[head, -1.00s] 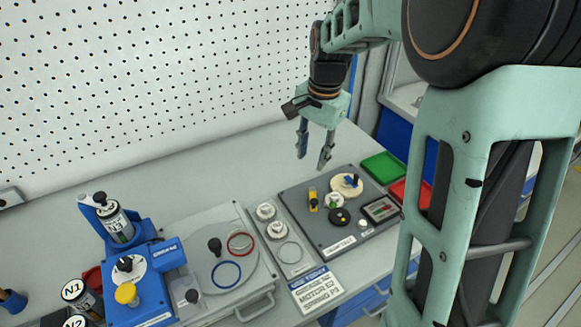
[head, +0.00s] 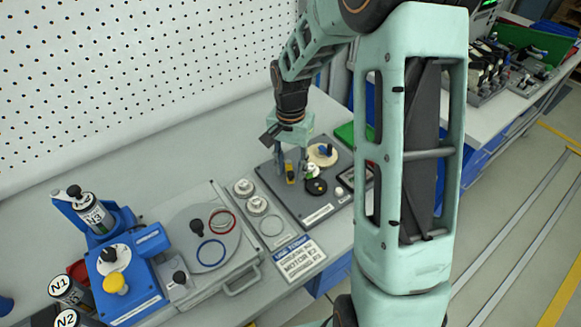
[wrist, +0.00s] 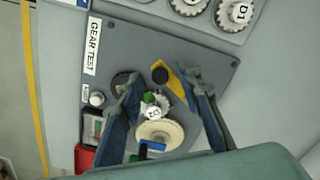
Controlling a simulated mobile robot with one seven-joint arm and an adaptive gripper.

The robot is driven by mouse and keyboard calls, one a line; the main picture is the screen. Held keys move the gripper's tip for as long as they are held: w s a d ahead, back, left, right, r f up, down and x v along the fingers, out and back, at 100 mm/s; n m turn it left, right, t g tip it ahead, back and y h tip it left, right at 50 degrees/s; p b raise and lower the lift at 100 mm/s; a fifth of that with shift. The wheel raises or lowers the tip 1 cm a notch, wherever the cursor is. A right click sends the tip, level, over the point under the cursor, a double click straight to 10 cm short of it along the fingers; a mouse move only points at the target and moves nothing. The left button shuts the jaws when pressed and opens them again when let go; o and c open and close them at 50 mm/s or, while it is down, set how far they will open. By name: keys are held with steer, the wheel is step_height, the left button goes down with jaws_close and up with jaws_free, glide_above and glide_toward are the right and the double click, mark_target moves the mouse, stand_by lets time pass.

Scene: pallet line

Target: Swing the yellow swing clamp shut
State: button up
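The yellow swing clamp (wrist: 188,92), with a black knob (wrist: 160,74) at one end, is on the grey gear test plate (wrist: 205,57). It also shows in the head view (head: 290,173), between my fingers. My gripper (wrist: 159,80) is open and points down over the plate. Its right finger is beside the yellow arm in the wrist view; its left finger is over a dark disc. Contact cannot be told. A small white labelled gear (wrist: 152,111) and a larger cream gear (wrist: 159,134) lie beside the clamp, between the fingers.
A blue handle (wrist: 151,146) stands by the cream gear. A tray of gears (head: 251,204) lies left of the plate. A blue fixture (head: 127,278) and a grey station with red and blue rings (head: 212,251) stand farther left. A pegboard wall is behind.

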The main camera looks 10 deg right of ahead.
steer(key=shift+f, duration=0.2)
steer(key=shift+c, duration=0.2)
jaws_close()
